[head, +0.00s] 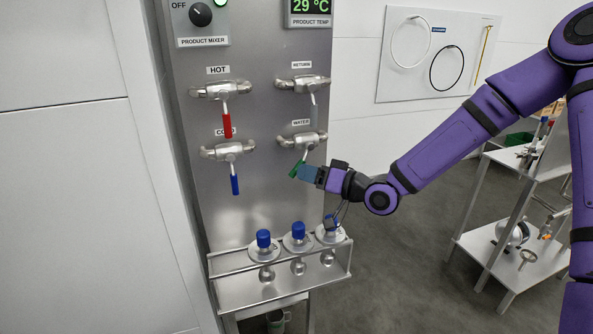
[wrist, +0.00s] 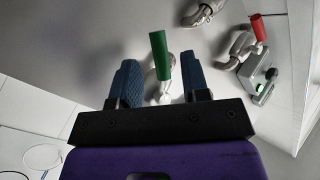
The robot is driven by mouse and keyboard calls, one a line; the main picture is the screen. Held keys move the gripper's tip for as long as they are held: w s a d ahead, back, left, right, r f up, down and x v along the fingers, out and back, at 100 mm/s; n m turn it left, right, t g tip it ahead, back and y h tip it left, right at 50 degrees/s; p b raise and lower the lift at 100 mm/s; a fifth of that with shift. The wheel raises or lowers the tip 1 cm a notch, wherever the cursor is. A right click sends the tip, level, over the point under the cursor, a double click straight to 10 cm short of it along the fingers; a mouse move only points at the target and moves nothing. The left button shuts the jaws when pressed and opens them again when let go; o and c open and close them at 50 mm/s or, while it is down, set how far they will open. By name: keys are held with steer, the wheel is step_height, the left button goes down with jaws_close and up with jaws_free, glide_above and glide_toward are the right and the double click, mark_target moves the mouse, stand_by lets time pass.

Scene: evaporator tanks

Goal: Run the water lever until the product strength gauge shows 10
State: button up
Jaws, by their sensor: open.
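The WATER valve (head: 298,142) is at the lower right of the steel panel, under its label. Its lever has a green handle (head: 295,169), tilted down and to the left in the head view. My gripper (head: 307,173) is at this handle, coming from the right. In the wrist view the green handle (wrist: 160,56) stands between the two blue fingers of my gripper (wrist: 159,75), with gaps on both sides. The jaws are open and hold nothing.
Other valves are close by: HOT with a red handle (head: 227,125), COLD with a blue handle (head: 235,185), and RETURN (head: 303,84). A shelf cart (head: 510,245) stands at right.

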mark_target(296, 170)
steer(key=shift+x, duration=2)
jaws_close()
